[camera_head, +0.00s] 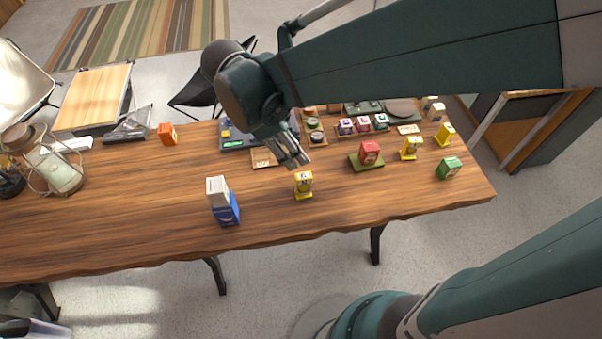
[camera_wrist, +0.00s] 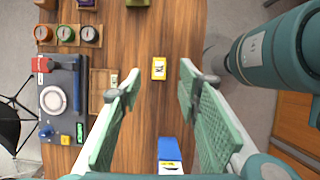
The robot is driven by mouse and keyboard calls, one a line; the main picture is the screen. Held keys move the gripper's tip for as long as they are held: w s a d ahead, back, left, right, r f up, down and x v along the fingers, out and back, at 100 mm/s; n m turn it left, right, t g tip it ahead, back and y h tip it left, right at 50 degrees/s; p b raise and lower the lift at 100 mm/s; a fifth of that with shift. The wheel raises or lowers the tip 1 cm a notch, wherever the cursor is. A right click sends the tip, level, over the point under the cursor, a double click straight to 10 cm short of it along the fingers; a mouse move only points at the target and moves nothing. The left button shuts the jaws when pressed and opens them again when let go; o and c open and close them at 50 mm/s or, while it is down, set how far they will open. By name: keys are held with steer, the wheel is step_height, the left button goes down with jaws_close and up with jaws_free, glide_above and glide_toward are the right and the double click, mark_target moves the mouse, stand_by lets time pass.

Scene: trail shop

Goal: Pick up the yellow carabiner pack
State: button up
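A yellow pack (camera_head: 304,184) with a pale, dark-marked face stands on the wood table, near its front edge. In the wrist view the yellow pack (camera_wrist: 159,68) lies in the gap between my fingers, farther off and below them. Two more yellow packs, one (camera_head: 410,148) and another (camera_head: 445,134), stand at the right of the table; the labels are too small to tell which holds a carabiner. My gripper (camera_head: 297,160) is above the table, just behind the nearest yellow pack. In the wrist view my gripper (camera_wrist: 160,85) is open and empty, its green-padded fingers wide apart.
A blue and white box (camera_head: 224,203) stands left of the near yellow pack. A red pack on a green base (camera_head: 366,161) and a green pack (camera_head: 449,168) stand to the right. Trays with small jars (camera_head: 314,130) lie behind. Bare table surrounds the near yellow pack.

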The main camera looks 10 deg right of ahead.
glide_toward(303, 186)
steer(key=f, duration=0.1)
steer(key=d+f, duration=0.1)
steer(key=f, duration=0.1)
steer(key=w+f, duration=0.1)
steer(key=shift+w+d+f, duration=0.15)
steer(key=shift+d+f, duration=0.05)
steer(key=shift+f, duration=0.05)
steer(key=shift+b+x, duration=0.3)
steer(key=shift+x, duration=0.95)
steer(key=shift+f, duration=0.1)
steer(key=shift+b+x, duration=0.8)
steer(key=shift+x, duration=1.7)
steer(key=c, duration=0.9)
